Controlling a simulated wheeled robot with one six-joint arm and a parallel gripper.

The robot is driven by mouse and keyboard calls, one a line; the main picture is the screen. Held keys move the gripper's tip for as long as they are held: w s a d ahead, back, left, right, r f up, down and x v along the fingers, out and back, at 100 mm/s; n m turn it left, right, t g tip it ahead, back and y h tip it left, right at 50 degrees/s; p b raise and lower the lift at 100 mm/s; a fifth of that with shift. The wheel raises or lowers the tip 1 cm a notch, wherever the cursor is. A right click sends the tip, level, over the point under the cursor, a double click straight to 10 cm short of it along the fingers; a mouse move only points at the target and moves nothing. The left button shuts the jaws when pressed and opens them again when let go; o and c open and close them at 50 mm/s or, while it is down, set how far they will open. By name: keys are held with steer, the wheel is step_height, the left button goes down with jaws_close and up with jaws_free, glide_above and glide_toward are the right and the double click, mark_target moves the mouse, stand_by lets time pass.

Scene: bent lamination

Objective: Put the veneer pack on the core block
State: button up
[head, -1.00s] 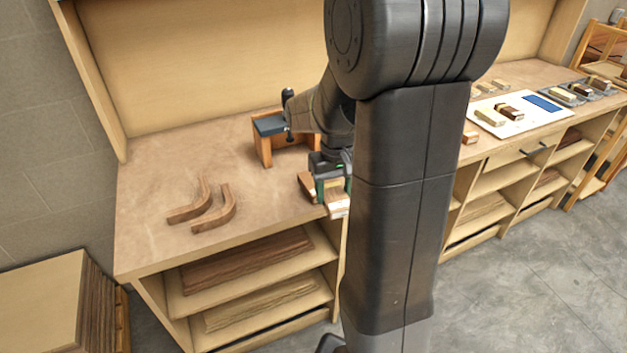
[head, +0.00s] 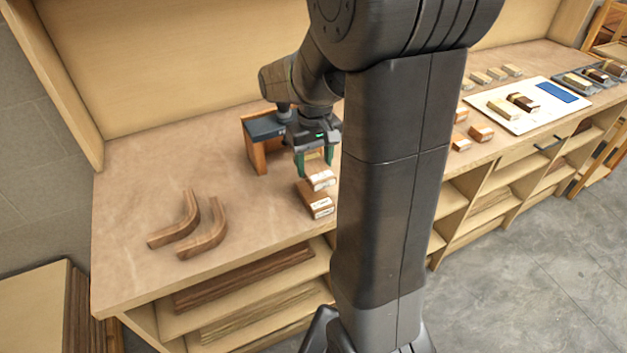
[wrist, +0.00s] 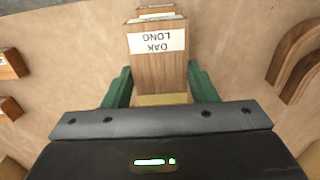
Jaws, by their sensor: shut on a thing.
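My gripper (head: 316,168) is shut on a brown wooden piece with a white end label, seemingly the veneer pack (head: 321,180). In the wrist view, the pack (wrist: 158,68) lies between the green fingers, its label upside down and appearing to read "OAK LONG". A brown block with a white label (head: 308,196) sits just below the pack on the bench near the front edge. I cannot tell whether it is the core block or whether the pack touches it. Labelled ends also show beyond the pack in the wrist view (wrist: 157,11).
A wooden stand with a dark top (head: 258,150) is behind my gripper. Two curved wooden pieces (head: 206,240) lie at left. Small blocks (head: 481,133) and a white board (head: 510,117) with two blocks are at right. The bench (head: 140,190) is clear at left.

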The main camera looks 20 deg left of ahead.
mark_target(314, 165)
step_height(314, 165, down, 6)
steer(key=shift+f, duration=0.25)
steer(key=shift+f, duration=0.1)
steer(key=o, duration=1)
step_height(314, 165, up, 12)
steer(key=shift+r, duration=0.15)
